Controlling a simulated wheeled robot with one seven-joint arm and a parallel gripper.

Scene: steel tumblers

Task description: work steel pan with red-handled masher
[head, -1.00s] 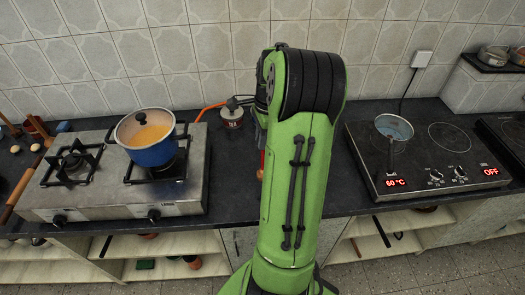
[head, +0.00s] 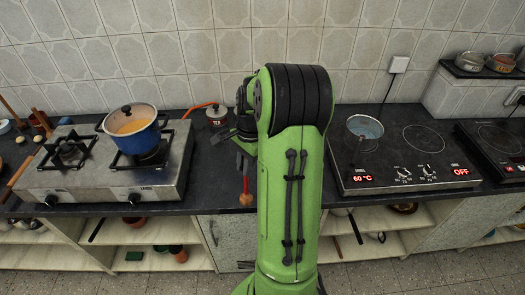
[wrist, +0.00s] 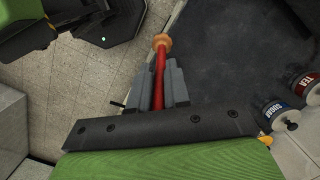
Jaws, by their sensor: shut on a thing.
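My gripper (wrist: 160,90) is shut on the red handle of the masher (wrist: 160,64). A round wooden knob sits at the handle's far end in the wrist view; the masher's working end is hidden. In the head view the masher's red handle (head: 246,184) hangs down beside my green arm, knob lowest, near the counter's front edge, and the fingers are mostly hidden. The steel pan (head: 364,127) stands on the left ring of the electric hob at right, with bluish contents and a handle toward the front. My gripper is well left of it.
A blue pot (head: 138,138) with orange contents stands on the gas stove (head: 88,178) at left. A tea canister (head: 216,117) is at the back wall; a sugar canister (wrist: 276,112) shows in the wrist view. The hob's (head: 430,170) right ring is bare.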

